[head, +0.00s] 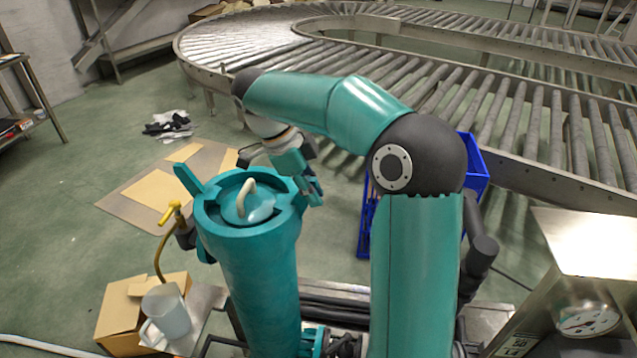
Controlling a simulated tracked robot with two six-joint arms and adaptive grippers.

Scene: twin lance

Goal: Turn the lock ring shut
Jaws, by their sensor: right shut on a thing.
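A tall teal vessel (252,285) stands left of centre. Its teal lock ring (209,209) lies around the rim. A lug (187,180) sticks up and out from the ring at its back left. A teal lid (256,208) with a pale arched handle (243,196) sits inside the ring. My right gripper (313,190) is at the ring's right side, pointing down, shut on what looks like another ring lug, mostly hidden by the fingers. I cannot tell how far the ring is turned. My left gripper is not in view.
A yellow-handled valve (170,213) with a hose is beside the vessel's left. A cardboard box (118,315) and a translucent jug (166,312) are lower left. A blue crate (474,165) stands behind my right arm, before a roller conveyor (560,130). A gauge (588,319) is lower right.

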